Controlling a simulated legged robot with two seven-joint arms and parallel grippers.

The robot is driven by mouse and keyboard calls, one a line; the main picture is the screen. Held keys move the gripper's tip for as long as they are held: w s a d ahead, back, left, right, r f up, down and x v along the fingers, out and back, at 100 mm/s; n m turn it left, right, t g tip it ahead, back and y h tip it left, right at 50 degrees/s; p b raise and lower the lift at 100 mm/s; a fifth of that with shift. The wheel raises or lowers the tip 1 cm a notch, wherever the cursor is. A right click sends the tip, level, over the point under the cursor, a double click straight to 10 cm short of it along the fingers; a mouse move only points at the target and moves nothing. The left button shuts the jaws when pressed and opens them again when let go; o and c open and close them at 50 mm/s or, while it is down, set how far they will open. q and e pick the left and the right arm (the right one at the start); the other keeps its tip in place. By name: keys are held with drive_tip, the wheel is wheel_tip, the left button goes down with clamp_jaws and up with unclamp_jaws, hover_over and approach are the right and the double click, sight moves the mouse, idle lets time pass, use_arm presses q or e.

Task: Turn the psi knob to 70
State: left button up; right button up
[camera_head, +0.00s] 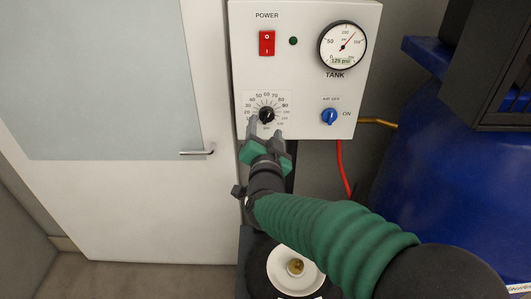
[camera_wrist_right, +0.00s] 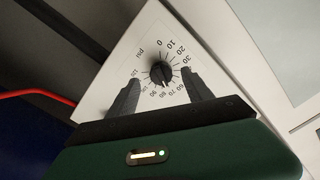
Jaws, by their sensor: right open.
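The psi knob (camera_head: 267,115) is a small black dial on the lower left of the white control panel, ringed by a printed number scale. It also shows in the right wrist view (camera_wrist_right: 160,73), where a light mark on it faces the 70–90 side of the scale; the exact number is too small to tell. My right gripper (camera_head: 265,127) is open, with its two dark fingers pointing at the panel. In the right wrist view its fingers (camera_wrist_right: 160,82) stand on either side of the knob, with visible gaps. My left gripper is not in view.
The panel (camera_head: 305,75) also holds a red power switch (camera_head: 267,43), a tank gauge (camera_head: 343,45) and a blue air knob (camera_head: 330,116). A red hose (camera_head: 341,165) hangs below. A blue tank (camera_head: 430,180) stands right, a white door (camera_head: 130,210) left.

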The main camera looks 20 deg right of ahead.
drive_tip(key=v, duration=1.2)
drive_tip(key=shift+s, duration=0.15)
wheel_tip(320, 180, down, 20)
drive_tip(key=s+n+g+y, duration=0.3)
drive_tip(key=n+g+y, duration=0.3)
drive_tip(key=n+g, duration=0.15)
drive_tip(key=s+d+f+n+g, duration=0.1)
drive_tip(key=s+d+f+g, duration=0.1)
drive_tip(key=s, duration=0.4)
drive_tip(key=s+d+f+n+g+h, duration=0.1)
drive_tip(key=s+d+f+g, duration=0.2)
drive_tip(key=s+f+g, duration=0.2)
wheel_tip(320, 180, down, 3)
drive_tip(key=shift+s+d+r+n, duration=0.15)
drive_tip(key=shift+s+d+n, duration=0.15)
drive_tip(key=shift+s, duration=0.6)
drive_tip(key=shift+a, duration=0.1)
